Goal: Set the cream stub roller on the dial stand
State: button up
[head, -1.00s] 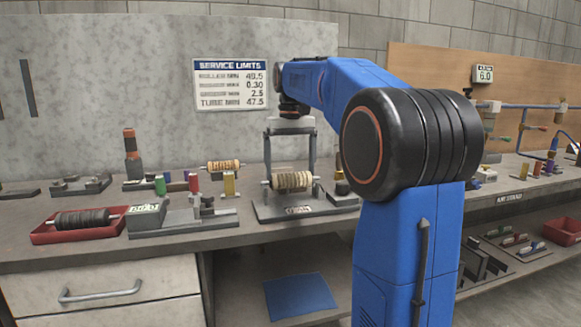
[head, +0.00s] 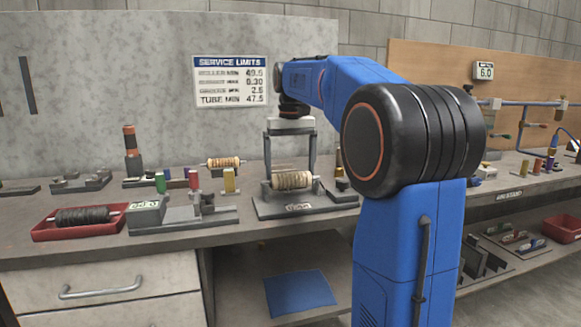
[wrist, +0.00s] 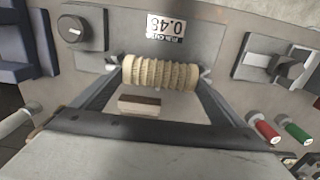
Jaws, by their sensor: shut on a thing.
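The cream stub roller (head: 291,180) is ribbed and lies level across a grey stand (head: 305,208). It also shows in the wrist view (wrist: 160,73), with pale axle ends. My gripper (head: 290,178) points straight down and is shut on the roller, one finger at each end. The stand has a small plate (wrist: 167,27) reading 0.45, and a block with a round black dial (wrist: 72,28) beside it. I cannot tell whether the roller's axle fully rests on the stand, as the fingers hide its ends.
Left of the stand is a grey fixture (head: 185,220) with a readout box (head: 147,214). A red tray (head: 80,231) holds a dark roller. Another tan roller (head: 223,163) lies behind. Red (wrist: 264,128) and green (wrist: 296,130) cylinders stand near one finger.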

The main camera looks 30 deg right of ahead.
jog(key=shift+f, duration=0.55)
dwell(0.5)
jog(key=o, duration=1)
notch_tip(320, 180, up, 17)
jog(key=shift+r, duration=0.2)
jog(key=s+a+f+n+t, duration=0.1)
jog(key=s+a+f, duration=0.4)
jog(key=s+f, duration=0.5)
jog(key=s+a+f+n+t, duration=0.1)
jog(key=s+a+f, duration=0.4)
jog(key=s+f, duration=0.5)
jog(key=s+a+f+n+t, duration=0.1)
jog(key=s+a+f, duration=0.5)
jog(key=f, duration=1.3)
jog(key=s+t, duration=0.1)
jog(key=s, duration=0.3)
jog(key=shift+s+f+t, duration=0.3)
jog(key=shift+t, duration=0.1)
